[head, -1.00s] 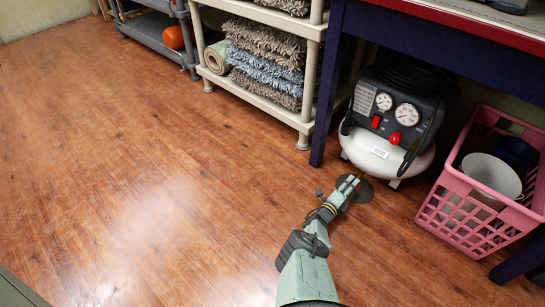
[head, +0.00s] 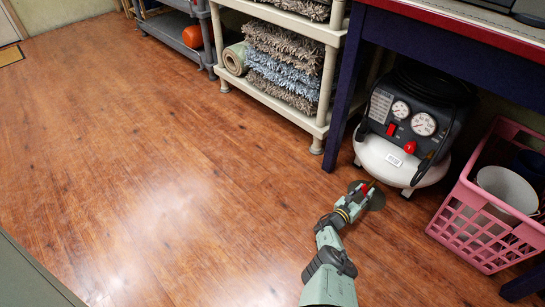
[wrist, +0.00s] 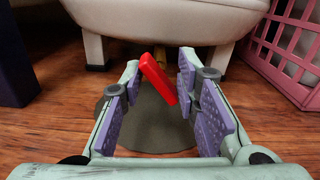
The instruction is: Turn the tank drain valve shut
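The air compressor (head: 405,130) has a white tank (head: 395,160) standing on short feet under the workbench. In the wrist view the tank's underside (wrist: 165,22) fills the top. The drain valve's red lever (wrist: 157,79) slants below the tank, upper end to the left. My gripper (wrist: 163,85) is open, with purple-padded fingers on both sides of the lever. The lever's lower end is close to the right finger; I cannot tell whether they touch. In the head view my gripper (head: 361,190) is low in front of the tank.
A dark round patch (head: 377,200) lies on the floor under my gripper. A pink crate (head: 470,225) stands to the right. A dark blue bench leg (head: 340,100) and a cream shelf (head: 322,115) stand to the left. The wooden floor at left is clear.

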